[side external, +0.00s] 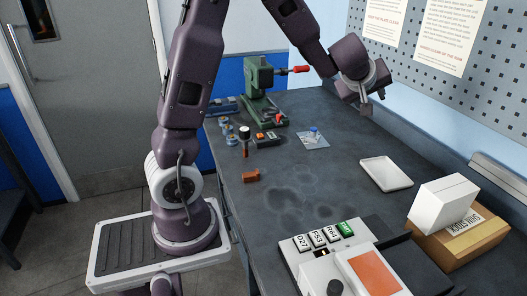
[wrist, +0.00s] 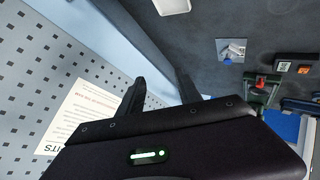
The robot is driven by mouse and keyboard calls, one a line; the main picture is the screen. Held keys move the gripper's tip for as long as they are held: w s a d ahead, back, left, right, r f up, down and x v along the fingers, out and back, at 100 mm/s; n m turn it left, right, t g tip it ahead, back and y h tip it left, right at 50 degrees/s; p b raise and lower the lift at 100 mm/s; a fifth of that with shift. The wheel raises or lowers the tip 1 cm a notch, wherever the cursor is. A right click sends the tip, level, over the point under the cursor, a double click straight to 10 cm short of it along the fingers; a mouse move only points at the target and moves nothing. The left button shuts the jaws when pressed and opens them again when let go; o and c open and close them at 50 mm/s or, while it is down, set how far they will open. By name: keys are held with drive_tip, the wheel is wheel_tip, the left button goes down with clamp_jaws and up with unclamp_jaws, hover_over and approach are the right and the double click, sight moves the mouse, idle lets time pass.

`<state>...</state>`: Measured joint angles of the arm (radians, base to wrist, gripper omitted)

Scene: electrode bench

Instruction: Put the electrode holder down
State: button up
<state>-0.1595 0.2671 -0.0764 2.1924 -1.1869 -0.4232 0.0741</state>
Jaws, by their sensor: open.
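My gripper (side external: 366,106) is raised above the back right of the bench, near the pegboard wall. In the wrist view my gripper (wrist: 160,88) has its two dark fingers apart, with nothing between them. A small blue and metallic piece (side external: 314,130), which may be the electrode holder, rests on a pale square plate (side external: 308,144) on the bench. It also shows in the wrist view (wrist: 234,50), well clear of my fingers. It is too small to be sure what it is.
A green press with a red handle (side external: 257,76) stands at the back. A white tray (side external: 386,174) lies at right, near a cardboard box (side external: 462,236) with a white box (side external: 443,203) on it. A brown block (side external: 250,176) lies near the left edge. The middle bench is clear.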

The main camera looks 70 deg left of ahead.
drive_tip(key=s+d+r+m+t+h, duration=0.1)
drive_tip(key=s+d+r+m+h, duration=0.35)
drive_tip(key=d, duration=0.45)
drive_tip(key=s+d+r+m+h, duration=0.25)
drive_tip(key=s+d+m, duration=0.25)
drive_tip(key=s+d, duration=0.3)
drive_tip(key=s+f+m+g, duration=0.2)
drive_tip(key=s+f+m, duration=0.1)
drive_tip(key=s, duration=0.7)
drive_tip(key=s+f+m+g+y, duration=0.1)
drive_tip(key=s+f+m+g, duration=0.1)
drive_tip(key=s, duration=0.8)
drive_tip(key=shift+s+a+f+m, duration=0.4)
drive_tip(key=shift+a+m, duration=0.05)
